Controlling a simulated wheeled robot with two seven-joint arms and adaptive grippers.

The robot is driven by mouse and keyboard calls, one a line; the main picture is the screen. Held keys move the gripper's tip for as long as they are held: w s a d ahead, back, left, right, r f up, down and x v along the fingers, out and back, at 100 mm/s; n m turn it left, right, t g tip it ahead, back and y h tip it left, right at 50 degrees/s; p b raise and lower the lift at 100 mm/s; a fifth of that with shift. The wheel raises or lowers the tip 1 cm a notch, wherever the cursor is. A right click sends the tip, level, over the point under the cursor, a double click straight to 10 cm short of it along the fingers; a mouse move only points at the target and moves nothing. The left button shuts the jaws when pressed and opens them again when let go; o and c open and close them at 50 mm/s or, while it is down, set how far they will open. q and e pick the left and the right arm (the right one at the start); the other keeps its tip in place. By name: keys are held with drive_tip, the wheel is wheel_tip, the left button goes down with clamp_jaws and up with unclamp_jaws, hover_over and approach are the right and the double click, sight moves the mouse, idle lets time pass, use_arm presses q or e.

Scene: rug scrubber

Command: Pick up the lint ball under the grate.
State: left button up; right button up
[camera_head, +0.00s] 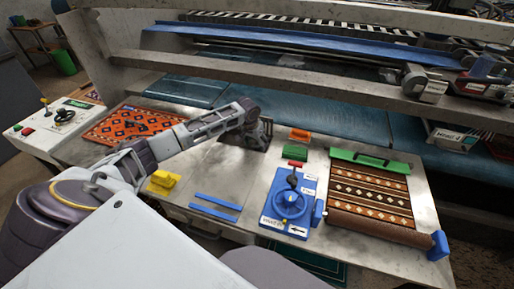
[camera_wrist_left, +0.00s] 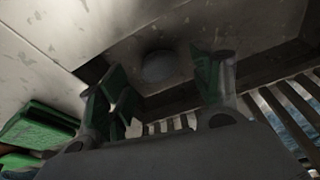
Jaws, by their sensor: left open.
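My left gripper (camera_head: 258,138) reaches down at a dark square opening in the metal table, and its hand hides much of that opening. In the left wrist view the two green-padded fingers (camera_wrist_left: 160,84) are spread apart with nothing between them. A round grey lump (camera_wrist_left: 158,66), which looks like the lint ball, sits in the dim recess beyond the fingertips, apart from them. Dark slats of a grate (camera_wrist_left: 285,108) run along the right of that view. Whether the lump touches the recess wall cannot be told. My right gripper is not seen.
A yellow block (camera_head: 162,182) and blue strips (camera_head: 215,207) lie on the table in front of the arm. A blue handwheel unit (camera_head: 289,204) and a brown patterned rug (camera_head: 370,190) are to the right. An orange rug (camera_head: 128,125) lies left. Machine rails cross behind.

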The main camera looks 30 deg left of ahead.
use_arm(q)
drive_tip(key=shift+x, duration=0.9)
drive_tip(key=shift+c, duration=0.5)
drive_tip(key=c, duration=0.7)
